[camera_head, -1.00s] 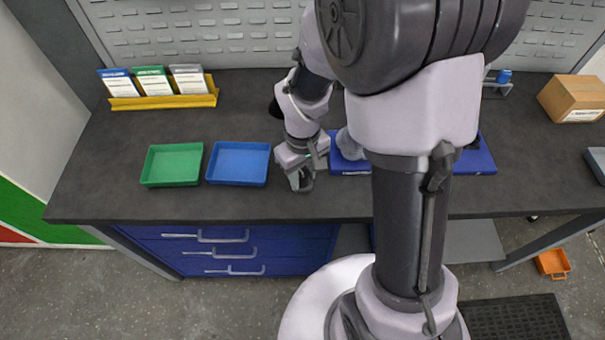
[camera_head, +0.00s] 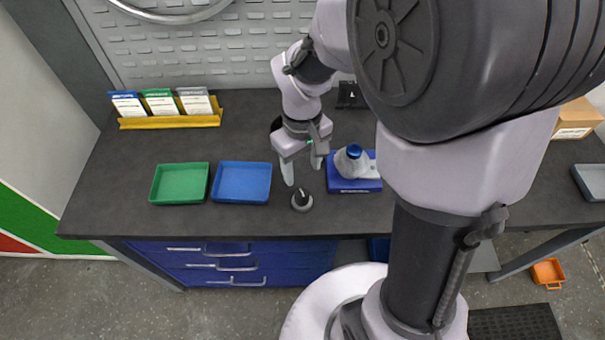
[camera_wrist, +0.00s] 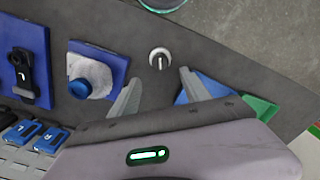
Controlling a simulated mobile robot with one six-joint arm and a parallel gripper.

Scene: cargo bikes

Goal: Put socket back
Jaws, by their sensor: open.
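A small round grey piece with a dark upright centre (camera_head: 302,201) stands alone near the front edge of the dark workbench; it may be the socket, but it is too small to be sure. It also shows in the wrist view (camera_wrist: 159,59). My gripper (camera_head: 303,174) is open and empty just behind and above this piece, apart from it. In the wrist view my gripper's fingers (camera_wrist: 158,88) are spread, with the round piece beyond the gap between them. A blue mat (camera_head: 340,186) lies to the right, with a pale cloth and a blue-capped item (camera_head: 355,151) on it.
A green tray (camera_head: 180,200) and a blue tray (camera_head: 241,199) stand left of my gripper. A yellow card holder (camera_head: 170,122) is at the back left. A second blue mat (camera_wrist: 42,45) holds a black tool (camera_wrist: 20,72). A cardboard box (camera_head: 577,118) stands at the right.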

